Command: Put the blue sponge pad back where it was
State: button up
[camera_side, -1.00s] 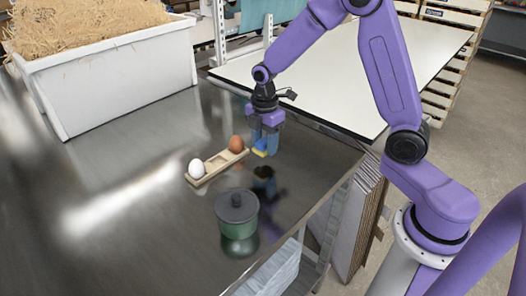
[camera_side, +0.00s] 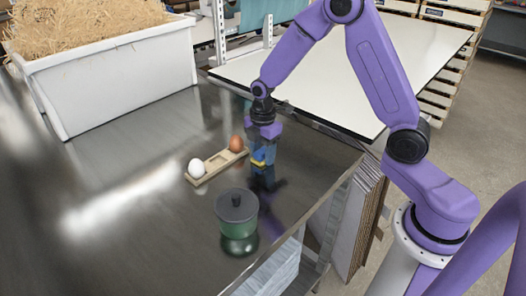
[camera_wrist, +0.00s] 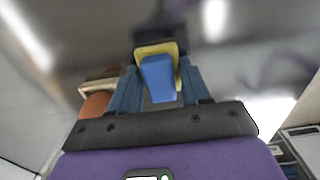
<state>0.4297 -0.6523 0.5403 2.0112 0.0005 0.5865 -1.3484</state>
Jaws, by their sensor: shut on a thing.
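The blue sponge pad (camera_wrist: 158,79) shows in the wrist view between my gripper's fingertips, with a yellow part (camera_wrist: 171,48) along its far edge. My gripper (camera_side: 262,160) is shut on it, and in the side view the yellow part (camera_side: 258,161) shows at the fingertips. The blue part is hard to tell from my bluish fingers there. My gripper (camera_wrist: 156,85) points down, low over the metal table, just right of the wooden egg holder. Its dark reflection lies close below. I cannot tell whether the pad touches the table.
The wooden egg holder (camera_side: 204,177) carries a white egg (camera_side: 196,168) and a brown egg (camera_side: 236,143), with empty room between. A green pot with a dark lid (camera_side: 237,212) stands nearer the camera. A white bin of straw (camera_side: 115,83) stands back left. The table's right edge is close.

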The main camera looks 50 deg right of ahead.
aim_at(263, 151)
jog(key=o, duration=1.2)
jog(key=shift+s+f, duration=0.2)
jog(key=shift+f, duration=0.25)
notch_tip(263, 151, up, 13)
jog(key=shift+w+r, duration=0.15)
jog(key=s+a+r+m, duration=0.1)
jog(key=s+a, duration=0.2)
jog(key=s, duration=0.4)
jog(key=s+a+m, duration=0.1)
jog(key=s+a, duration=0.2)
jog(key=s, duration=0.3)
jog(key=s+d+f+m, duration=0.1)
jog(key=s+d+m, duration=0.1)
jog(key=s, duration=1.4)
jog(key=shift+s+d+f+m, duration=0.15)
jog(key=shift+d+m, duration=0.2)
jog(key=shift+m, duration=0.35)
